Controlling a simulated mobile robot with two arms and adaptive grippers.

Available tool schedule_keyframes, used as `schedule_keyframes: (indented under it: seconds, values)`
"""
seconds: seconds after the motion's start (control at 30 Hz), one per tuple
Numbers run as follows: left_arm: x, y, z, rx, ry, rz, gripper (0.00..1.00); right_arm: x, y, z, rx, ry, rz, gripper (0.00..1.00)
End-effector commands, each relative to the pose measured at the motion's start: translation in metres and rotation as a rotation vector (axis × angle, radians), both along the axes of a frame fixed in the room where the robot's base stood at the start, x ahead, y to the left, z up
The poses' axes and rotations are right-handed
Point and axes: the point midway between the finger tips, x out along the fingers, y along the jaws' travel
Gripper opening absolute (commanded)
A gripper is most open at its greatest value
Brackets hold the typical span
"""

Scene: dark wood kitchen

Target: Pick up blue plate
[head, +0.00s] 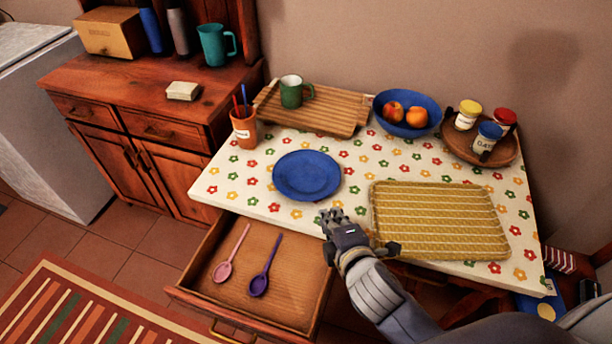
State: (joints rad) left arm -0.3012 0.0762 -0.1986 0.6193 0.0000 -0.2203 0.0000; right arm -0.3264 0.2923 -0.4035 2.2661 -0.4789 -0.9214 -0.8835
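The blue plate (307,175) lies flat on the flowered tablecloth, left of the table's middle and near its front edge. My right gripper (333,217) is at the front edge of the table, just below and slightly right of the plate in the picture. It looks apart from the plate, with nothing seen in it. Its fingers are small and seen from behind, so I cannot tell whether they are open. My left gripper is not in view.
A yellow woven mat (440,220) lies right of the plate. Behind are a wooden tray (325,118) with a green mug (292,92), a blue fruit bowl (407,125) and a round tray with jars (513,152). An open drawer (215,285) holding two spoons juts out below the plate.

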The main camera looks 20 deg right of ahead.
Motion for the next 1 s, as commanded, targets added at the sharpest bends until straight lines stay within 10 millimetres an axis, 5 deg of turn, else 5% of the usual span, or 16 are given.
schedule_keyframes:
  seconds: [0.3, 1.0]
  values:
    - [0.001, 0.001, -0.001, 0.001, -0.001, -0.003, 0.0, 0.041, 0.0, -0.019, -0.018, -0.011, 0.011, 0.1]
    - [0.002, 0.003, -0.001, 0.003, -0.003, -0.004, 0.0, 0.096, -0.005, -0.049, -0.014, -0.009, 0.012, 0.1]
